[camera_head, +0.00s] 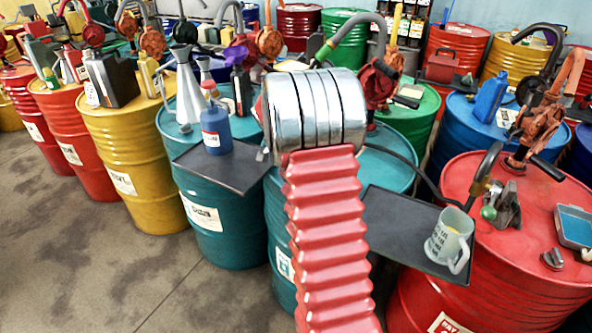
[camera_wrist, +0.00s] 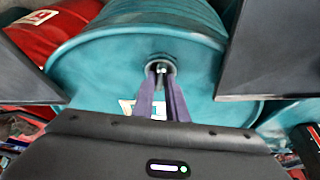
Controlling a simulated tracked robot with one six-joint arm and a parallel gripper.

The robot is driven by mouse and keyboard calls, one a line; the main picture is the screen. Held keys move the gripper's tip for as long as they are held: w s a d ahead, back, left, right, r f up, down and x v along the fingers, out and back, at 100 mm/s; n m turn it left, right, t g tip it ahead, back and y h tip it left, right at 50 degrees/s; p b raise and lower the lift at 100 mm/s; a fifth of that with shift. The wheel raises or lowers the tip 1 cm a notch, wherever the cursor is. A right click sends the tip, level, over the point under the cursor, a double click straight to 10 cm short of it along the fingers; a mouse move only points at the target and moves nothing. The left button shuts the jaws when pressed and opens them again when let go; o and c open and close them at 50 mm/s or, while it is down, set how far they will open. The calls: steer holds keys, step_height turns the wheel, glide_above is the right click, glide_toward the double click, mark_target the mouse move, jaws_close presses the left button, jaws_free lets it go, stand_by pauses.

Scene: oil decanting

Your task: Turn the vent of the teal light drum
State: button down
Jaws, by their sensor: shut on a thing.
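A teal drum (camera_head: 388,160) stands in the middle of the head view, largely covered by my arm. In the wrist view its teal top (camera_wrist: 100,62) fills the middle. A small round vent (camera_wrist: 161,62) sits in that top, with a dark ring and a pale centre. My gripper (camera_wrist: 161,72) has its two long purple-grey fingers close together at the vent, shut on it. The fingertips partly cover the vent, so how far it is turned cannot be told. My gripper is hidden behind my arm in the head view.
Dark shelves flank the drum: the left one (camera_head: 255,172) holds a blue bottle (camera_head: 216,130), the right one (camera_head: 390,222) a pale mug (camera_head: 450,240). A red drum (camera_head: 520,215) with a hand pump stands at right. Another teal drum (camera_head: 225,235) stands at left. Floor is clear at lower left.

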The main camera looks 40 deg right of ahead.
steer(key=shift+s+d, duration=0.1)
steer(key=shift+s, duration=0.05)
steer(key=c, duration=1.8)
jaws_free()
steer(key=shift+o, duration=0.2)
steer(key=v, duration=1.3)
steer(key=shift+r, duration=0.3)
